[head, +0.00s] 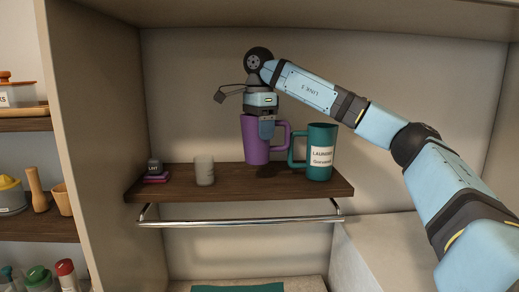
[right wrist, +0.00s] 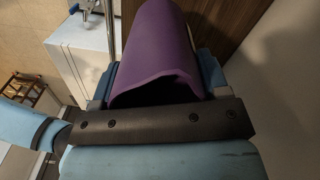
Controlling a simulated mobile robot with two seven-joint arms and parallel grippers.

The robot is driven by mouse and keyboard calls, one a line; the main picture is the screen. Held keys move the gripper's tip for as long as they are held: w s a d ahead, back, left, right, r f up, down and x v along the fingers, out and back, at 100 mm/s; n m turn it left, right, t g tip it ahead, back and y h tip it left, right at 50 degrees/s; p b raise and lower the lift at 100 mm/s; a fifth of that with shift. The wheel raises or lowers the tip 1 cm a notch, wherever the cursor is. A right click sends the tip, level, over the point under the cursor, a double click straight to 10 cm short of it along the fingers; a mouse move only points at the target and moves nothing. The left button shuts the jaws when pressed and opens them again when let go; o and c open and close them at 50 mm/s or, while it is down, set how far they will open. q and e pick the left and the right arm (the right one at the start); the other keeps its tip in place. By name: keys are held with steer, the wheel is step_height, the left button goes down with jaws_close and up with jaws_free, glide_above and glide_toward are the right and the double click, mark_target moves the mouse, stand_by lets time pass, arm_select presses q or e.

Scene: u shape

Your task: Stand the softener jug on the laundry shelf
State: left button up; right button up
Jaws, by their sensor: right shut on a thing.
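A purple jug (head: 256,145) with a handle on its right is in my right gripper (head: 267,128), upright or nearly so, over the wooden laundry shelf (head: 230,186). A dark shadow lies on the shelf by its base; I cannot tell whether the base touches the wood. In the right wrist view the purple jug (right wrist: 162,50) sits between the two fingers of the right gripper (right wrist: 158,82), which is shut on it. A teal jug (head: 321,140) labelled "LAUNDRY" stands just right of it on the shelf, its handle close to the purple one. My left gripper is not in view.
A pale cup (head: 204,170) stands left of the purple jug. A small dark and purple stack (head: 155,172) is at the shelf's left end. A metal rail (head: 240,222) runs below the front edge. Side panels close in the niche.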

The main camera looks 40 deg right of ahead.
mark_target(260, 150)
steer(key=shift+f, duration=2.5)
steer(key=shift+w+d+f, duration=0.15)
steer(key=shift+f, duration=0.1)
steer(key=o, duration=1)
steer(key=shift+f, duration=0.15)
steer(key=shift+o, duration=0.2)
step_height(260, 150, up, 12)
steer(key=shift+r, duration=0.2)
